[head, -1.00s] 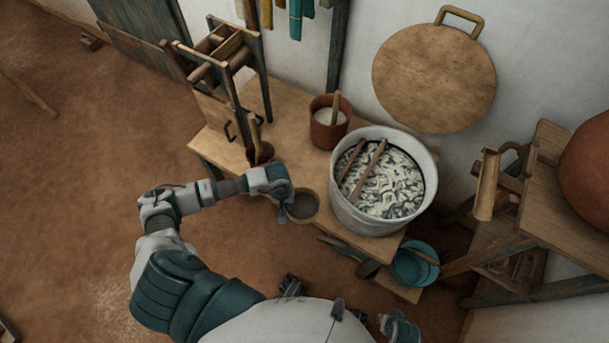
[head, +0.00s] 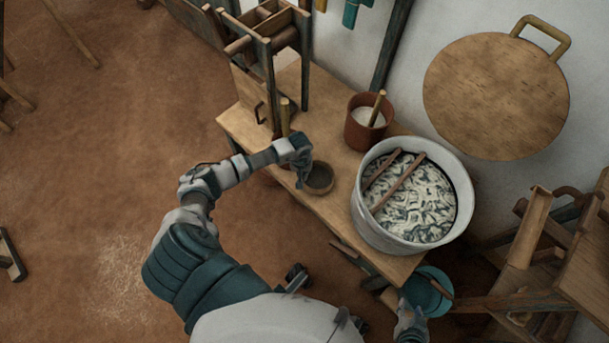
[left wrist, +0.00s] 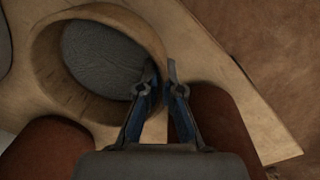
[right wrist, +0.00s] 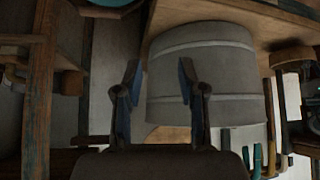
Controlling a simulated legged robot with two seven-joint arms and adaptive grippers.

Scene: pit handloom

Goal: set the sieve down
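The sieve (head: 319,180), a round wooden hoop with grey mesh, is at the front edge of the wooden bench (head: 322,112). In the left wrist view the sieve (left wrist: 105,60) lies over the bench top; I cannot tell whether it touches it. My left gripper (left wrist: 160,78) has one finger on each side of the hoop's wall and appears shut on it. In the head view this gripper (head: 304,180) is at the sieve's left side. My right gripper (right wrist: 160,80) is open and empty, low beside the large pale pot (right wrist: 205,75).
The large pot (head: 370,225) holds pale stuff and two sticks, right of the sieve. A red-brown pot (head: 361,133) stands behind. A wooden frame (head: 272,60) stands at the bench's far left. A teal basin (head: 428,290) is low at the right.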

